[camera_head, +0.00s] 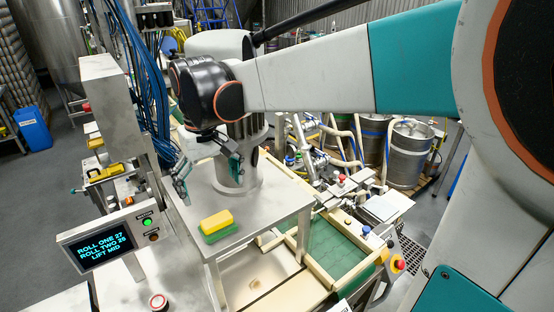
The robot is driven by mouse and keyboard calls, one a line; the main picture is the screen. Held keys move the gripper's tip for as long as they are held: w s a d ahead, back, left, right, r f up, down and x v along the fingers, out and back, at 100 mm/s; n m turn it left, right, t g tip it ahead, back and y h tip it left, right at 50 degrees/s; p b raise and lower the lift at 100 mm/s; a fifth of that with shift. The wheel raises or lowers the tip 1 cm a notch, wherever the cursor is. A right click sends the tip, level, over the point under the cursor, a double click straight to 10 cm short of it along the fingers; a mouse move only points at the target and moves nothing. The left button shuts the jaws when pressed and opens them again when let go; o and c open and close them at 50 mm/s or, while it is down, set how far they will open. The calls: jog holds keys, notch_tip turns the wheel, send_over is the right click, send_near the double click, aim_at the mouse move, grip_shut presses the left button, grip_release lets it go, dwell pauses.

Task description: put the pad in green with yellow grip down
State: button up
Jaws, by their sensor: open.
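The pad (218,225) has a yellow grip on top and a green base below. It lies flat on the steel table (262,212), near the table's front left edge. My gripper (208,172) is above the table, behind and above the pad, and apart from it. Its dark fingers are spread open with nothing visible between them.
A display panel (106,244) with buttons stands left of the table. A steel cylinder (240,165) rises from the table's back. A green conveyor belt (335,250) with pale rails runs at the right. Steel kegs (408,152) stand behind. The table right of the pad is clear.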

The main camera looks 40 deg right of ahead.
jog(key=s+f+t, duration=0.3)
jog(key=s+t, duration=0.3)
jog(key=s, duration=0.8)
jog(key=shift+s+f+t, duration=0.3)
jog(key=shift+t, duration=0.1)
